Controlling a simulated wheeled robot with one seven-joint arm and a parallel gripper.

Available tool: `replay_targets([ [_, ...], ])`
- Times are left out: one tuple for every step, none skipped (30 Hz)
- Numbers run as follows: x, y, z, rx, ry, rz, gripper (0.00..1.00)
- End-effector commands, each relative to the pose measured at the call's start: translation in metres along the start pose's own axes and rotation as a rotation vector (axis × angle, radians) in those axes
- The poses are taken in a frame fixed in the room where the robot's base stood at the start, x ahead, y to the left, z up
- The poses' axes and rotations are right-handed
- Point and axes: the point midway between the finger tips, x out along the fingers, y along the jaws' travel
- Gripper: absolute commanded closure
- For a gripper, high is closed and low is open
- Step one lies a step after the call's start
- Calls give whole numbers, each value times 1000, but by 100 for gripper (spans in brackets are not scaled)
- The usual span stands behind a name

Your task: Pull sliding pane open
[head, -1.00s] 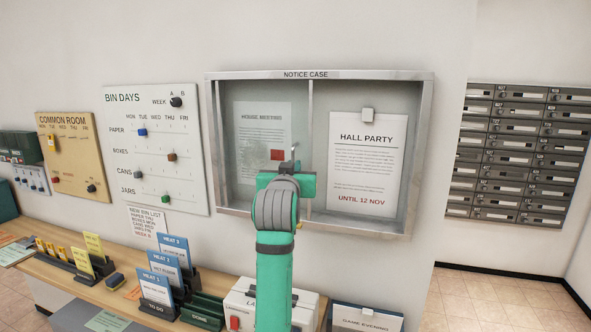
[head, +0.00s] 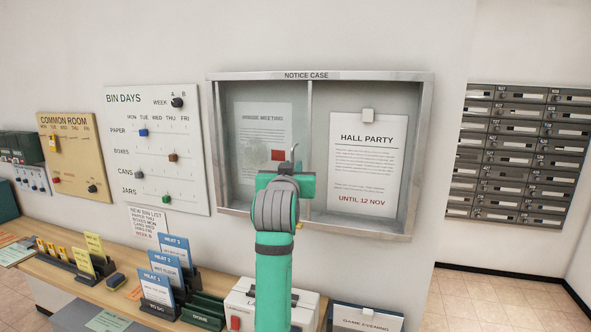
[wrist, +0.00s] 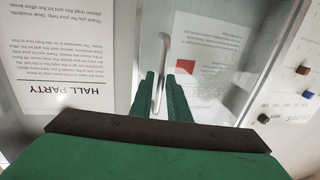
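The notice case (head: 425,150) is a grey metal frame on the wall. A hazy glass pane (head: 238,170) covers its left half, with a notice and a red square behind it; the pane also shows in the wrist view (wrist: 215,30). An upright metal handle (wrist: 161,70) stands near the pane's edge by the middle post. My gripper (wrist: 161,82) is in front of the handle, with green fingers apart on either side of it. A gap shows between fingers and handle. In the head view my gripper (head: 287,178) hides the handle's lower part.
The right half holds a HALL PARTY notice (head: 368,165) under a white clip. Below is a wooden shelf (head: 85,280) with card racks and a white box (head: 245,305). A BIN DAYS board (head: 155,185) hangs left. Grey mailboxes (head: 520,150) are at far right.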

Motion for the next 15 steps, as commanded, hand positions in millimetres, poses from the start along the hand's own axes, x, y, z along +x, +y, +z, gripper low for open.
replay_targets([
  [0, 1, 0, 0, 0, 1, 85],
  [-1, 1, 0, 0, 0, 2, 85],
  [-2, 2, 0, 0, 0, 2, 85],
  [-4, 2, 0, 0, 0, 3, 85],
  [-7, 3, 0, 0, 1, 3, 85],
  [-12, 3, 0, 0, 2, 3, 85],
  [-16, 3, 0, 0, 2, 3, 85],
  [-20, 3, 0, 0, 1, 3, 85],
  [-27, 2, 0, 0, 2, 2, 85],
  [-33, 2, 0, 1, 2, 2, 85],
  [-39, 2, -1, 1, 3, 1, 85],
  [-47, 1, 0, 1, 3, 1, 85],
  [-53, 1, 0, 1, 2, 0, 85],
  [-59, 1, 0, 1, 3, 0, 85],
  [-67, 0, 0, 1, 2, 0, 85],
])
